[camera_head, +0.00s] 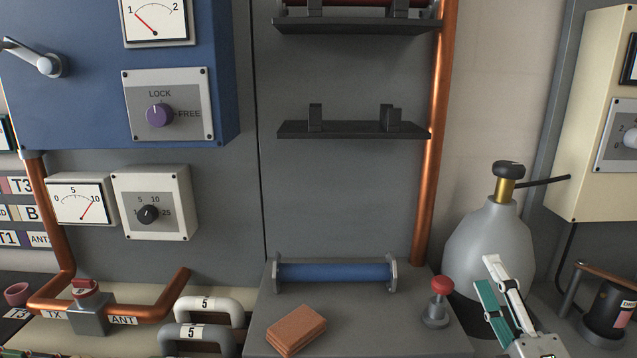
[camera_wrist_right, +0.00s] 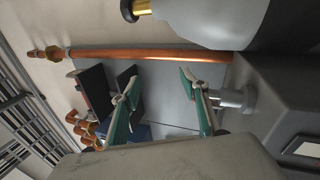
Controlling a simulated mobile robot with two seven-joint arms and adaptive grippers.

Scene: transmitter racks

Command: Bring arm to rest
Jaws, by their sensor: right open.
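My right gripper (camera_head: 488,273) shows at the lower right of the head view, in front of the grey bottle and to the right of the red-capped post. Its two green-and-white fingers point up and to the left. In the right wrist view the fingers of my right gripper (camera_wrist_right: 160,80) are spread apart, with nothing between them. My left gripper does not show in either view.
A grey bottle (camera_head: 487,240) with a brass neck stands behind my right gripper. A red-capped post (camera_head: 437,300), a blue cylinder (camera_head: 333,272) and a brown block (camera_head: 297,330) are on a grey ledge (camera_head: 390,335). A copper pipe (camera_head: 435,140) runs up the panel beside an empty shelf (camera_head: 350,130).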

